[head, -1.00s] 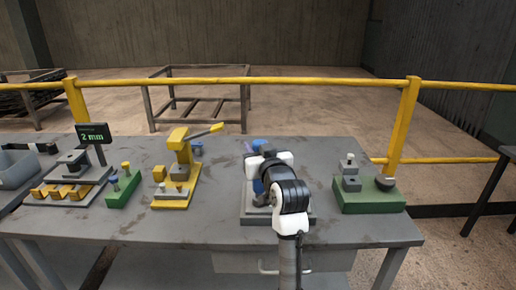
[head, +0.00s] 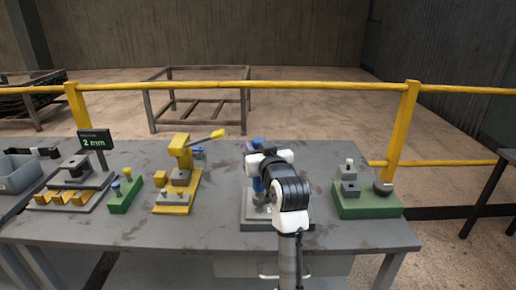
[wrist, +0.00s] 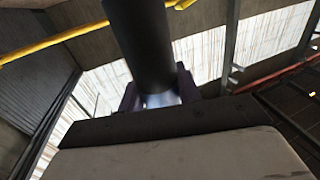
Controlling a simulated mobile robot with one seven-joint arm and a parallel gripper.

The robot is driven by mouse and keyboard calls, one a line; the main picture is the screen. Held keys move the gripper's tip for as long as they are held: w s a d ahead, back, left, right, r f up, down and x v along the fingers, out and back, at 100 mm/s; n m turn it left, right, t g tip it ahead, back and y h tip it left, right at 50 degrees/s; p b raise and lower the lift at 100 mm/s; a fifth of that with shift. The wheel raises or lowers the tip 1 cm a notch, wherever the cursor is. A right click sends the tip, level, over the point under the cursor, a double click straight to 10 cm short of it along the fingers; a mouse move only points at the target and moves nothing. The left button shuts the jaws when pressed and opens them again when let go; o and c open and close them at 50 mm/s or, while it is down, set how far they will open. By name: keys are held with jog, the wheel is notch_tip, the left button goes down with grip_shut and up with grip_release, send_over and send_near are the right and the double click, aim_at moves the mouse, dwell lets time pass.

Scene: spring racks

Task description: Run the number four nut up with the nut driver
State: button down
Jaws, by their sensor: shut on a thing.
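My gripper (head: 262,168) is over the grey fixture (head: 250,222) near the middle of the bench. It is shut on a tool that I take to be the nut driver. A blue part of it (head: 258,186) shows below my gripper in the head view. In the wrist view a dark cylinder (wrist: 143,45) with a pale end sits between two dark purple fingers (wrist: 160,97). My arm hides most of the fixture. I cannot make out the number four nut or whether the driver touches it.
A yellow toggle press (head: 180,175) and a small green block (head: 124,194) stand to the left. Further left are a gauge stand with a "2 mm" display (head: 95,141) and a grey bin (head: 20,174). A green fixture (head: 366,203) stands right.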

aim_at(258, 138)
jog(key=shift+r+p, duration=1.3)
jog(key=shift+r, duration=0.8)
jog(key=shift+f, duration=0.1)
